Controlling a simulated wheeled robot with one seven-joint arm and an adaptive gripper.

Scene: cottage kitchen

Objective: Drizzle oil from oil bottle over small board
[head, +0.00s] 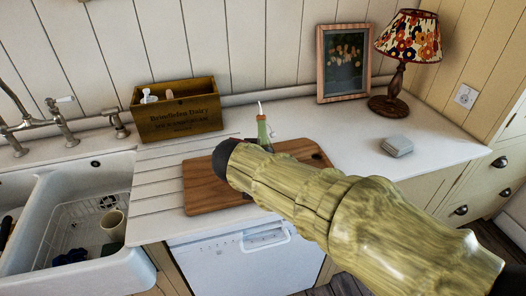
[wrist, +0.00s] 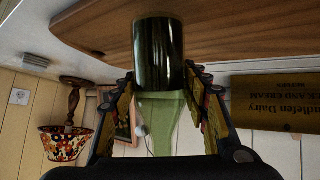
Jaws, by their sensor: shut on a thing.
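The green oil bottle (head: 263,132) with a pale spout stands out above my arm in the head view, looking upright. My arm hides its lower part. In the wrist view, which is upside down, the bottle (wrist: 158,55) sits between the fingers of my gripper (wrist: 160,76), which is shut on it. The small wooden board (head: 205,185) lies on the counter behind and beneath the bottle; it also shows in the wrist view (wrist: 98,28). I cannot tell whether the bottle's base touches the board.
A wooden dairy box (head: 176,112) stands behind the board to the left, and a sink (head: 75,215) is further left. A picture frame (head: 343,63), a lamp (head: 408,45) and a small grey box (head: 399,146) are to the right. The counter between is clear.

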